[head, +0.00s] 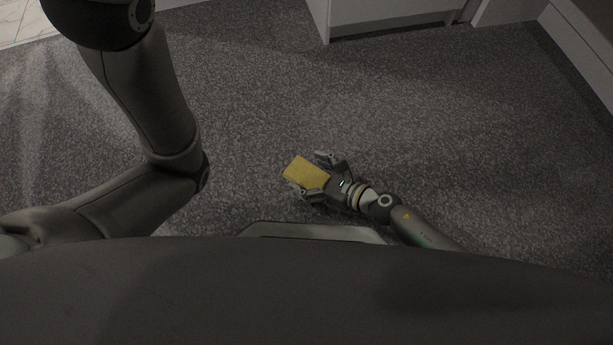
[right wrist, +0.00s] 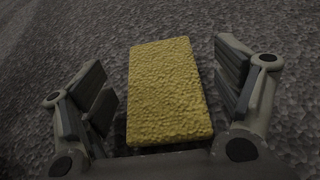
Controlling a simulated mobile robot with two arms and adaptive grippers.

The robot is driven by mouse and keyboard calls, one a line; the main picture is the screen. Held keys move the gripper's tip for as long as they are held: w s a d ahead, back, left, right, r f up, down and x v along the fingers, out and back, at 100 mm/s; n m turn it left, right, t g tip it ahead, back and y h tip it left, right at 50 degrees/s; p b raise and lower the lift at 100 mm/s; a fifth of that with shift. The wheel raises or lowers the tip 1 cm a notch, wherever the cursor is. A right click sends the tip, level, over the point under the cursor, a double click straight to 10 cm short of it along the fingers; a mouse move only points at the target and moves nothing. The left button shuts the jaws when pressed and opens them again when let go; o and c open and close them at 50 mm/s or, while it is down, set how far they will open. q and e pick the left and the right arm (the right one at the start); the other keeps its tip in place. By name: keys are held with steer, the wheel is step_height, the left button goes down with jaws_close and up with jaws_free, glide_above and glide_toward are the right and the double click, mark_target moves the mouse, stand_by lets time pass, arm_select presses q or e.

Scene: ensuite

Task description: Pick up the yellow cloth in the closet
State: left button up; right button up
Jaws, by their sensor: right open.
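The yellow cloth (head: 306,173) is a flat, thick rectangle with a rough surface, lying over the grey carpet. In the right wrist view the yellow cloth (right wrist: 168,92) lies between the two fingers of my right gripper (right wrist: 165,92), with a gap on each side. The right gripper (head: 314,174) is open around the cloth in the head view, its arm coming in from the lower right. I cannot tell how high the fingers are above the carpet. My left arm shows at the left of the head view, but its gripper is not in view.
The grey carpet (head: 450,140) is clear around the cloth. A white cabinet (head: 385,15) stands at the top. A pale baseboard (head: 578,50) runs along the right edge. Light tiles (head: 22,22) show at the top left.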

steer(key=shift+x, duration=0.9)
steer(key=shift+c, duration=0.3)
steer(key=c, duration=1)
steer(key=shift+c, duration=0.2)
